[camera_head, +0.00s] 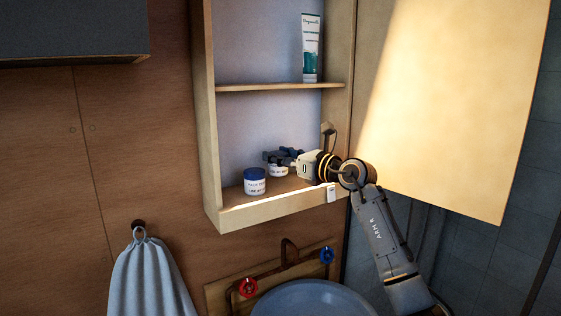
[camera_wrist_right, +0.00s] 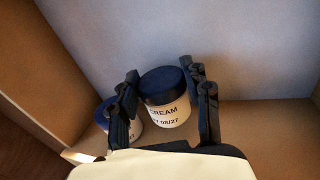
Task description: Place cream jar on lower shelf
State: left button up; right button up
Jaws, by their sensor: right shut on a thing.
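The held cream jar, white with a dark blue lid, shows in the right wrist view (camera_wrist_right: 168,112) between my right gripper's fingers (camera_wrist_right: 160,72). In the head view, the white lower part of this jar (camera_head: 279,171) shows below my right gripper (camera_head: 281,157), inside the cabinet's lower compartment. The gripper is shut on it and hides its lid there. The jar is low, near the lower shelf (camera_head: 290,187); I cannot tell whether it touches it. A second jar (camera_head: 255,182), white with a blue lid, stands upright to its left, near the shelf's front. My left gripper is not in view.
An upper shelf (camera_head: 275,87) holds a white and teal tube (camera_head: 310,50). The open cabinet door (camera_head: 450,110) is at the right, beside my right arm. Below are a basin (camera_head: 312,296), a red tap handle (camera_head: 248,287), a blue one (camera_head: 327,255) and a hanging towel (camera_head: 150,280).

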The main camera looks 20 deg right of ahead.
notch_tip(320, 180, down, 2)
jog(key=shift+f+p, duration=0.1)
jog(key=shift+p, duration=0.35)
jog(key=shift+f, duration=0.2)
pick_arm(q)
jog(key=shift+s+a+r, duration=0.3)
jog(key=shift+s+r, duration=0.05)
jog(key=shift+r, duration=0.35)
pick_arm(e)
jog(key=shift+f, duration=0.2)
jog(key=o, duration=0.9)
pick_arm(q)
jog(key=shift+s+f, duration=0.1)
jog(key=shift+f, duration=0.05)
